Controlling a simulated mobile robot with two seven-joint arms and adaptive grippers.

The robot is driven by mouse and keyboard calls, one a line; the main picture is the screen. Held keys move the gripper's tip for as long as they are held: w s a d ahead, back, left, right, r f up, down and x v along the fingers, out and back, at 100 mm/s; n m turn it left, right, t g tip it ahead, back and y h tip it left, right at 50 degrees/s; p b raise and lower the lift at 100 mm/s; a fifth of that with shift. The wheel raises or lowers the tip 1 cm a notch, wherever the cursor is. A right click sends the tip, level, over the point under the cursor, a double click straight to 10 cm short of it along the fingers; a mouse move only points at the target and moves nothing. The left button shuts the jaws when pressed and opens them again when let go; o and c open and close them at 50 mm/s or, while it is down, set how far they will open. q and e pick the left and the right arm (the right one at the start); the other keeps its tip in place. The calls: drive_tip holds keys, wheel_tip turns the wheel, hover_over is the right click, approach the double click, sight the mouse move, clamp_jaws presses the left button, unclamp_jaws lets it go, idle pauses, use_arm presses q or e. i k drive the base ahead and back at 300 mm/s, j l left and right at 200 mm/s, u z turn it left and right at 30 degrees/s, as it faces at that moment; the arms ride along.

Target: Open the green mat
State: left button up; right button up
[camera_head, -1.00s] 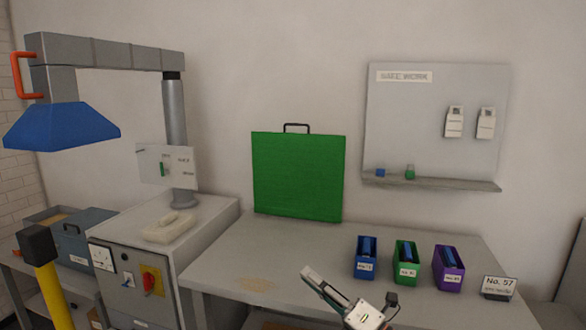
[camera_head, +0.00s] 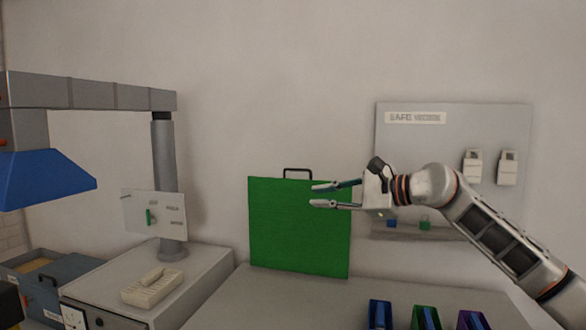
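The green mat (camera_head: 290,235) stands upright at the back of the bench, close to the wall. A dark handle (camera_head: 297,171) sticks up from the middle of its top edge. My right gripper (camera_head: 312,195) is open and empty, its two fingers apart and pointing left. In the picture the fingers overlap the upper right part of the mat, just below and right of the handle. I cannot tell whether they touch the mat. My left gripper is not in view.
The bench top (camera_head: 255,292) is clear in front of the mat. Blue (camera_head: 380,315), green (camera_head: 426,317) and purple (camera_head: 472,320) bins stand at the front right. A grey cabinet (camera_head: 205,275) is on the left, with a blue hood (camera_head: 45,180) above. A wall board (camera_head: 425,140) is behind my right arm.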

sight(287, 233)
drive_tip(key=i, duration=1.1)
